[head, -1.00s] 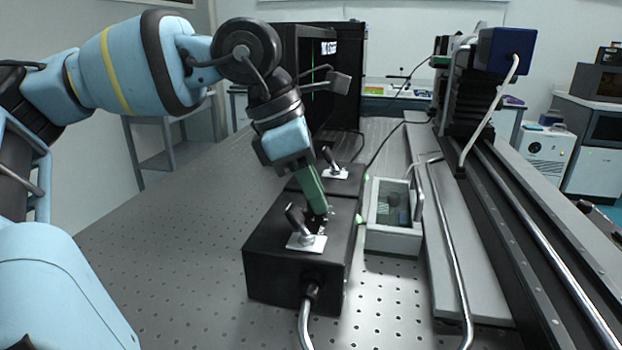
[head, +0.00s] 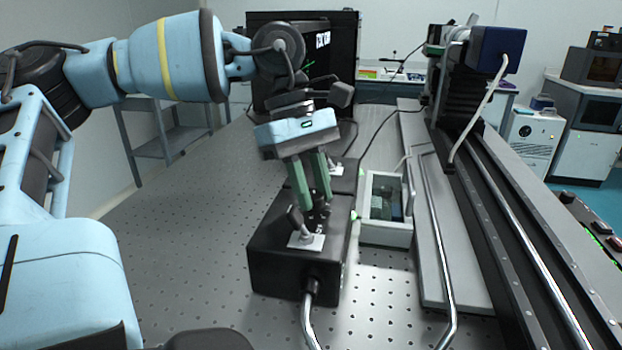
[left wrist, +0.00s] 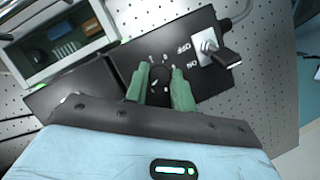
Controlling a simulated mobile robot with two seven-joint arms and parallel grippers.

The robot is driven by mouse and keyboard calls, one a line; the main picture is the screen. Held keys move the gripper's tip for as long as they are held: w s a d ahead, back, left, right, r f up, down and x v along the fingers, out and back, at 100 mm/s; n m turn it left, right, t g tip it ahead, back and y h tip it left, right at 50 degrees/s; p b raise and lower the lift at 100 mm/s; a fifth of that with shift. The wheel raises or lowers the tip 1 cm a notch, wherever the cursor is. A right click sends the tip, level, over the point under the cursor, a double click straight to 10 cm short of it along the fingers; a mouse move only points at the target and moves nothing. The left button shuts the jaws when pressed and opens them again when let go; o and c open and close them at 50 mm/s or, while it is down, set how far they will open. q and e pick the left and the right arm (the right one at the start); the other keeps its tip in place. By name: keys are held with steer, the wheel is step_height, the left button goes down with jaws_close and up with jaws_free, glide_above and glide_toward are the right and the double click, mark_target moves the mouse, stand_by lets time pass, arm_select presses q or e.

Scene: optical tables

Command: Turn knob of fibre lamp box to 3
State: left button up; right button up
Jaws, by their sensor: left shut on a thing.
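In the left wrist view the fingers (left wrist: 160,90) are shut on a round black knob (left wrist: 160,76), one on each side. Pale marks ring the knob; their numbers and the knob's setting are too small to read. The switch plate (left wrist: 208,44) beside it has ON and OFF lettering. My right gripper is not in view.
A second black box (head: 347,180) with a lever stands right behind. A pale open-topped case (head: 385,233) sits close on the right, then a long rail (head: 540,255). A dark enclosure (head: 270,60) stands at the back. The table's left part (head: 190,225) is clear.

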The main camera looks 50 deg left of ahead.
arm_select(q)
steer(key=m+g, duration=0.1)
steer(key=m, duration=0.2)
steer(key=shift+w+m, duration=0.15)
steer(key=shift+m, duration=0.25)
steer(key=m+g+y+b, duration=0.1)
steer(key=m+g, duration=0.1)
steer(key=m, duration=0.2)
steer(key=shift+w+d, duration=0.1)
steer(key=m, duration=0.2)
steer(key=shift+m+g+y+b, duration=0.3)
steer(key=shift+m+y+b, duration=0.1)
steer(key=shift+m+y, duration=0.3)
steer(key=shift+m, duration=0.7)
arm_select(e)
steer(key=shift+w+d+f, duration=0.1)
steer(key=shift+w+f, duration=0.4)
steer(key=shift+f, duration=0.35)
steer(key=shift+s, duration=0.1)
arm_select(q)
steer(key=o, duration=1)
